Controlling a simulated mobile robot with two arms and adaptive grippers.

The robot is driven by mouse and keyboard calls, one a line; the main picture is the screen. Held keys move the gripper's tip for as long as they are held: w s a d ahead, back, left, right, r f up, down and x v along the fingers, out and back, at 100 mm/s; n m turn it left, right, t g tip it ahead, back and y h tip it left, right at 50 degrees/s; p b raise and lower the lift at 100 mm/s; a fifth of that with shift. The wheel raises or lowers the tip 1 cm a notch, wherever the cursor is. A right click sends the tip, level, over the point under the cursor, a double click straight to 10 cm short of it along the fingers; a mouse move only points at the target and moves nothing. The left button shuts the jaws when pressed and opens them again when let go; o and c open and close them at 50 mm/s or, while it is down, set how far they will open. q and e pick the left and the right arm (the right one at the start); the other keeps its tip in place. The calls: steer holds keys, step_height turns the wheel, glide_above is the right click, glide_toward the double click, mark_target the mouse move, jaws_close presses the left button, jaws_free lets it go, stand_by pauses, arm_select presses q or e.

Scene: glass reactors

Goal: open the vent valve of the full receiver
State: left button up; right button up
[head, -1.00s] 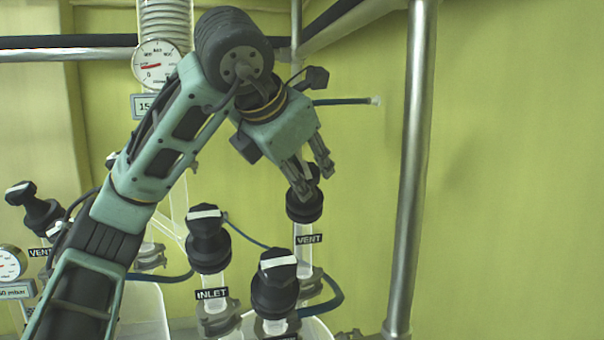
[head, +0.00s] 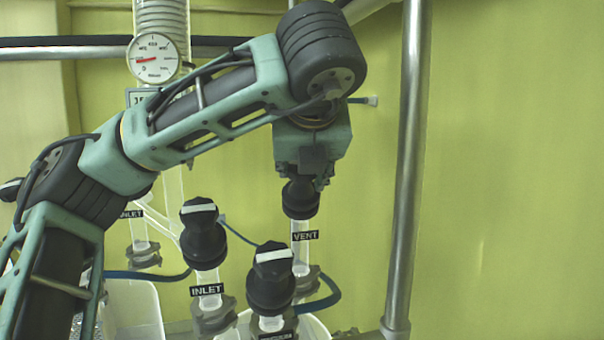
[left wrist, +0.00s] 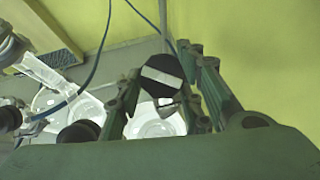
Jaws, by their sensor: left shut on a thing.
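The vent valve knob (head: 301,200) is black and tops a clear glass tube with a VENT label (head: 305,236) at the right of the glassware. My left gripper (head: 304,182) points straight down and is shut on this knob; the fingers hide its upper part in the head view. My right gripper is not in view.
A black INLET knob (head: 203,233) and another black knob (head: 271,279) with a hidden label stand close by on the left. A gauge (head: 153,58) hangs at the upper left. A steel post (head: 408,170) rises to the right of the vent valve.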

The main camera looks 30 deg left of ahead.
arm_select(q)
steer(key=n+g+b, duration=0.1)
steer(key=n+b, duration=0.1)
steer(key=n+y+b, duration=0.1)
steer(key=n+b, duration=0.1)
steer(key=n, duration=0.1)
steer(key=shift+d+f+g, duration=0.15)
steer(key=shift+g, duration=0.25)
steer(key=n+b, duration=0.1)
steer(key=n+g+b, duration=0.1)
steer(key=n, duration=0.1)
steer(key=shift+w+g+y, duration=0.15)
steer(key=shift+g+y, duration=0.15)
steer(key=shift+y, duration=0.1)
steer(key=shift+d+n+g+b, duration=0.1)
steer(key=shift+n+g+b, duration=0.2)
steer(key=shift+n+b, duration=0.4)
steer(key=shift+f+n, duration=0.1)
steer(key=shift+n, duration=0.3)
steer(key=o, duration=1)
steer(key=shift+c, duration=0.2)
steer(key=shift+o, duration=0.3)
steer(key=shift+r, duration=0.25)
